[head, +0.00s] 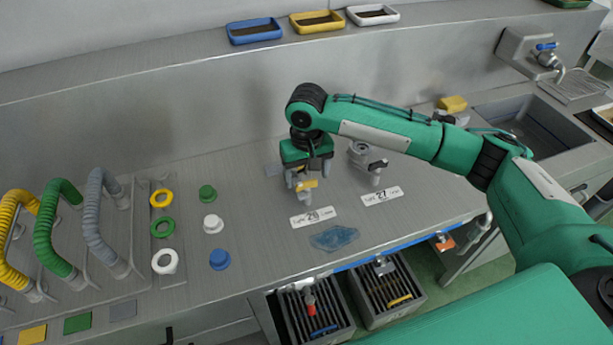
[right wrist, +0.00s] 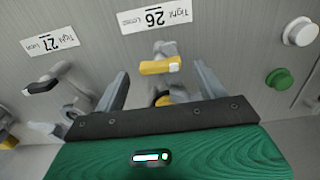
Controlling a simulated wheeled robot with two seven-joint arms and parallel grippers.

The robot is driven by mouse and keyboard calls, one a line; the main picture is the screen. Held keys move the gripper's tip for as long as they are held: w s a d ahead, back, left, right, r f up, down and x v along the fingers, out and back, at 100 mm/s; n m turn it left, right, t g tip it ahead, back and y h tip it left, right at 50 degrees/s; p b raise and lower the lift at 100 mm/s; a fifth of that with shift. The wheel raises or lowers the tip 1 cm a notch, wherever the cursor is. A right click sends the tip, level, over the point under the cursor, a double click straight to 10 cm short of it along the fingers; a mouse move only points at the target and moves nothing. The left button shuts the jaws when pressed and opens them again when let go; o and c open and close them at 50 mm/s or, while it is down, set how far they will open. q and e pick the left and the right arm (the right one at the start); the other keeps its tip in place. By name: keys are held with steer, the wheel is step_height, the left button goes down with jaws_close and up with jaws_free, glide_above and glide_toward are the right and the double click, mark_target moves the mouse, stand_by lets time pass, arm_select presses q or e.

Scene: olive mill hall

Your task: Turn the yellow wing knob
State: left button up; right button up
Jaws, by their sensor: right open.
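The yellow wing knob (head: 307,185) sits on a grey valve fitting on the steel counter, behind a white label (head: 312,217). My right gripper (head: 308,176) is over the fitting, pointing down. In the right wrist view its two grey fingers (right wrist: 161,76) stand wide apart, one on each side of the knob, with a gap on both sides. The lower part of the fitting is partly hidden by the gripper's palm. My left gripper is not seen.
A similar black wing knob (head: 377,165) stands close on the right with its own label (head: 382,195). A blue cloth (head: 333,238) lies in front. Coloured buttons and rings (head: 208,192) and hose handles (head: 62,235) are to the left. A sink (head: 520,115) is at right.

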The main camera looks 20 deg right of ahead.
mark_target(306, 186)
steer(key=shift+f, duration=1.15)
